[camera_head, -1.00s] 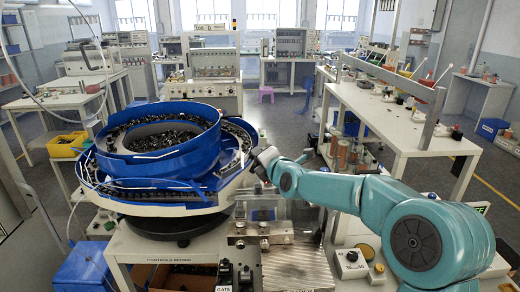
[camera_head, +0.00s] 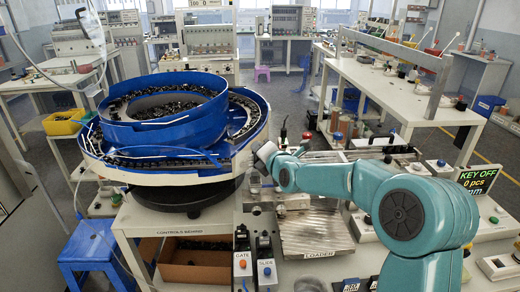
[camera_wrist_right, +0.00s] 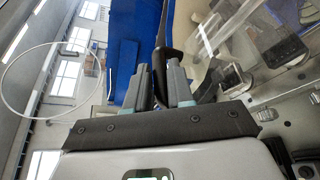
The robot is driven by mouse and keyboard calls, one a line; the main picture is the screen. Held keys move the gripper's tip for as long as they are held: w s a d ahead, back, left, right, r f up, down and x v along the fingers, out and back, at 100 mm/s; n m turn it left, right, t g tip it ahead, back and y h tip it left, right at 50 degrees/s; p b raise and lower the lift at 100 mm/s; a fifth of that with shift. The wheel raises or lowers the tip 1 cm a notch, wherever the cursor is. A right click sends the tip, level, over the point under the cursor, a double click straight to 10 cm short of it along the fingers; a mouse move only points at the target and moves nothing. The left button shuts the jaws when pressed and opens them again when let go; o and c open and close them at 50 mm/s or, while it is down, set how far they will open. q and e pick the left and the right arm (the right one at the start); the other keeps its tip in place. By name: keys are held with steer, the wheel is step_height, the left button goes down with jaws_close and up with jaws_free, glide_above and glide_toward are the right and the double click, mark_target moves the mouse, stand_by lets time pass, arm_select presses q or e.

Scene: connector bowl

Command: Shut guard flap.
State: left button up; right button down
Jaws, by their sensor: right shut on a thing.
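My right gripper (camera_head: 264,153) is at the right rim of the blue feeder bowl (camera_head: 205,128). In the right wrist view the fingers (camera_wrist_right: 166,88) are closed around a dark tapered piece (camera_wrist_right: 161,35). I cannot tell for sure whether this piece is the handle of the guard flap. A clear panel (camera_wrist_right: 217,28), which looks like the guard flap, stands beside the fingers on the right in the wrist view. Its lower edge and hinge are not clear to me. In the head view my gripper and wrist cover most of this spot. My left gripper is not in view.
Below the gripper is a metal loader plate (camera_head: 315,235). The GATE switch box (camera_head: 242,265) and SLIDE switch box (camera_head: 266,270) stand at the front. A display (camera_head: 478,181) reads KEY OFF, 0 pcs. A blue stool (camera_head: 95,255) is on the floor at left.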

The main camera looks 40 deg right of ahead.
steer(key=shift+w+a+f+b, duration=0.2)
steer(key=shift+a+f+b, duration=0.3)
steer(key=shift+f, duration=0.7)
steer(key=c, duration=1.1)
jaws_free()
steer(key=shift+a, duration=0.15)
steer(key=shift+o, duration=0.2)
steer(key=shift+a, duration=0.1)
